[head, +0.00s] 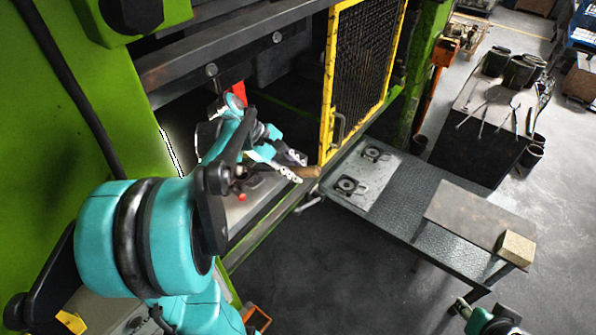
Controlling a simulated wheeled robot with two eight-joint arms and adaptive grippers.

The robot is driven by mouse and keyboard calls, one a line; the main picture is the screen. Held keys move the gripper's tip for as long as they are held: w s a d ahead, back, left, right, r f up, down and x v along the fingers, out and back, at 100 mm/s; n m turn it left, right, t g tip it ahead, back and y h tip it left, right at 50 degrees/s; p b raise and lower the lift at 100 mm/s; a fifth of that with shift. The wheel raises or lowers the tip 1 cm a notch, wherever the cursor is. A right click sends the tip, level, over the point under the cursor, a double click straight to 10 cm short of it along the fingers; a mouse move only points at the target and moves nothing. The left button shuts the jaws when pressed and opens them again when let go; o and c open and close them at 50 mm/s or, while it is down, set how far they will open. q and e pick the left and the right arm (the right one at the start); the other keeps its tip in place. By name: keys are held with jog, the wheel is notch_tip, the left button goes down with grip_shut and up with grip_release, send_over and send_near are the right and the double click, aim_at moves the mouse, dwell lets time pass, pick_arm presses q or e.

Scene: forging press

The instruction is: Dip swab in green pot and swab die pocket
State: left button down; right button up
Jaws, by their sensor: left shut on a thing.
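My left gripper (296,167) reaches into the press opening, and its pale fingers are shut on a short tan, rod-like piece (309,172), which looks like the swab. The piece sticks out to the right of the fingertips, near the foot of the yellow guard. Which end of the swab this is, I cannot tell. The die pocket is not clearly seen; my left arm covers part of the press bed.
A yellow-framed mesh guard (360,75) stands right of the opening. A grey plate with two round fixtures (348,186) lies on the dark bench (400,215). A tan block (517,248) sits at the bench's right end.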

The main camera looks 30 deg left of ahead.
pick_arm(q)
jog(key=shift+r, duration=0.1)
jog(key=shift+r+p, duration=1.6)
jog(key=shift+r, duration=0.6)
jog(key=s+d+r+p, duration=0.1)
jog(key=d+r+p, duration=0.1)
jog(key=d, duration=1.8)
jog(key=shift+s+p, duration=0.3)
jog(key=shift+p, duration=0.3)
